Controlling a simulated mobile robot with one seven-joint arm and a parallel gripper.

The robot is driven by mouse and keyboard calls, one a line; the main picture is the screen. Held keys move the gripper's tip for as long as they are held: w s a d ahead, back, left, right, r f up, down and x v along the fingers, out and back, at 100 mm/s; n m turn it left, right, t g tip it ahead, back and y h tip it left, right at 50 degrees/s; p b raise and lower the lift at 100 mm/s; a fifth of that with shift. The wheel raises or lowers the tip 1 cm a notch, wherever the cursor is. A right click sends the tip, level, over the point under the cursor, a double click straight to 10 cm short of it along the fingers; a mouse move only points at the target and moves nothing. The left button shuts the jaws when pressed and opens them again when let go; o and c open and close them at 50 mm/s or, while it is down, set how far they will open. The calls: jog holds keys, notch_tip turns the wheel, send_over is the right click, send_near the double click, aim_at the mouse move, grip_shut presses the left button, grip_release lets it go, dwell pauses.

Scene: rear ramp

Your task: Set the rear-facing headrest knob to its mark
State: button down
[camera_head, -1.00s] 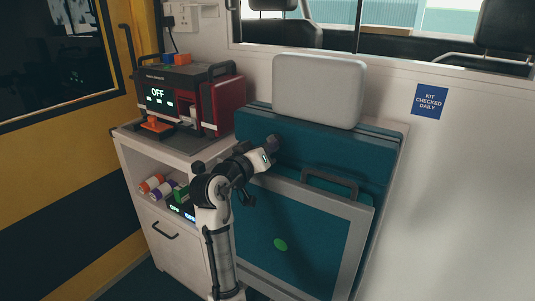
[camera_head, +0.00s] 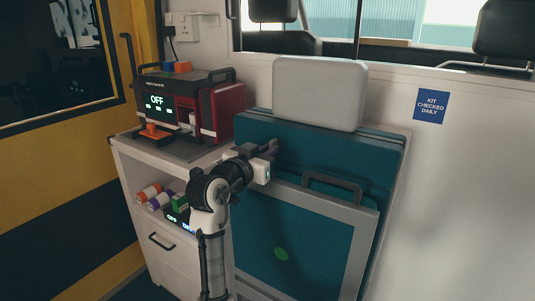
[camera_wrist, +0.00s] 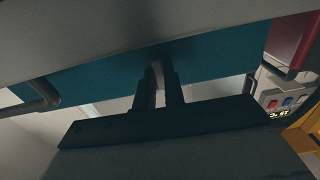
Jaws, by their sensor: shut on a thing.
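My gripper (camera_head: 271,147) is at the teal seat back (camera_head: 320,145), below the pale grey headrest (camera_head: 318,92) in the head view. In the wrist view its two dark fingers (camera_wrist: 158,88) are shut on a small pale piece (camera_wrist: 157,72), which I take to be the headrest knob. The fingers cover most of it. Its pointer and the mark cannot be made out. In the head view the knob is hidden by my gripper.
A grey-framed folded panel with a dark handle (camera_head: 333,183) stands close below and right of my gripper. Left is a white cabinet (camera_head: 172,240) with a device reading OFF (camera_head: 157,100) and a red case (camera_head: 228,108) on it.

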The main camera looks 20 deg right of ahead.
dwell(0.3)
jog(key=c, duration=1.5)
grip_release()
jog(key=shift+a, duration=0.1)
jog(key=b+v, duration=0.1)
jog(key=v, duration=1.2)
jog(key=shift+s+a, duration=0.2)
jog(key=shift+s, duration=0.05)
